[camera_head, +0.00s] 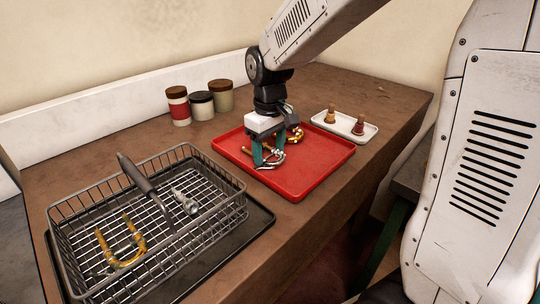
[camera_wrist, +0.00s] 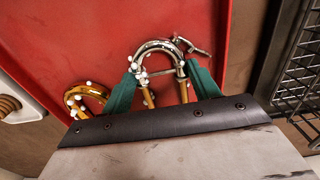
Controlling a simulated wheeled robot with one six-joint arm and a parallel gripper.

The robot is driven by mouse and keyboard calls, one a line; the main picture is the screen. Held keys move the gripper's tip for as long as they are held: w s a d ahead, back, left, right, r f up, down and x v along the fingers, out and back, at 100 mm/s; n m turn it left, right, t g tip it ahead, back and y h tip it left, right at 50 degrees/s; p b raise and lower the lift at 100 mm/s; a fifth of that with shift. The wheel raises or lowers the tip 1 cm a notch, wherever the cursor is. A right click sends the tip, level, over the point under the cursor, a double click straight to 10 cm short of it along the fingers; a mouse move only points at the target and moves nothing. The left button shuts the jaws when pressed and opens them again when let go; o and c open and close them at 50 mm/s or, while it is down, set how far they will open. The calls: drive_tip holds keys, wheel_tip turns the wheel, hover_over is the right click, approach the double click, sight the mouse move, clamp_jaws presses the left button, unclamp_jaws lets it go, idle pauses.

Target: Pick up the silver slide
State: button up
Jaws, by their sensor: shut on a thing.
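The silver slide (camera_wrist: 158,47) is a U-shaped tube with a silver bow, brass-coloured legs and white dots. In the wrist view it sits between the teal fingers of my gripper (camera_wrist: 161,74), which is shut on it. In the head view my gripper (camera_head: 267,158) points down over the red tray (camera_head: 310,182), and the silver slide (camera_head: 274,159) shows at the fingertips. I cannot tell whether it touches the tray. A brass slide with white dots (camera_wrist: 88,94) lies beside it on the red tray, partly hidden by my gripper.
A wire basket (camera_head: 228,211) on a dark tray stands at the left, holding a brass U-shaped slide (camera_head: 122,246) and a silver part (camera_head: 185,203). A white tray (camera_head: 366,134) with two small bottles is behind right. Several jars (camera_head: 202,104) stand at the back.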

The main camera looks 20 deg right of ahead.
wheel_tip(320, 180, up, 10)
idle(0.6)
